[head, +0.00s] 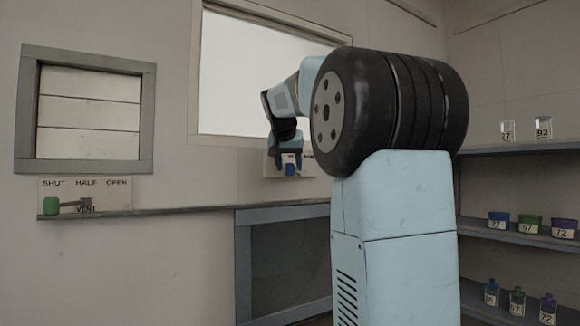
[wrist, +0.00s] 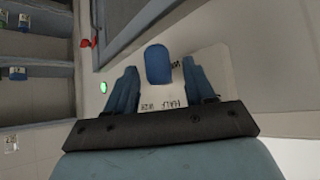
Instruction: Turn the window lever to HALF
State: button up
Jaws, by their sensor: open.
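The window lever's blue handle (wrist: 158,65) stands out from a pale label plate (wrist: 215,65) in the wrist view. The word HALF can be read on the plate; other lettering is partly hidden, so I cannot tell the lever's setting. In the head view the plate (head: 270,168) is under the large bright window, and the blue handle (head: 290,169) shows at my gripper (head: 286,157). My gripper (wrist: 160,72) is open, with one blue finger on each side of the handle in the wrist view. I cannot tell whether they touch it.
A second plate (head: 100,187) marked SHUT, HALF, OPEN and VENT has a green-knobbed lever (head: 51,205) at its left end, below a slatted vent (head: 88,113). Shelves (head: 520,236) with jars and bottles stand at the right. A ledge (head: 200,209) runs along the wall.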

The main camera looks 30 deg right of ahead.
jog(key=shift+w+d+f, duration=0.2)
jog(key=shift+w+f, duration=0.05)
jog(key=shift+f, duration=0.1)
grip_shut()
dwell(0.4)
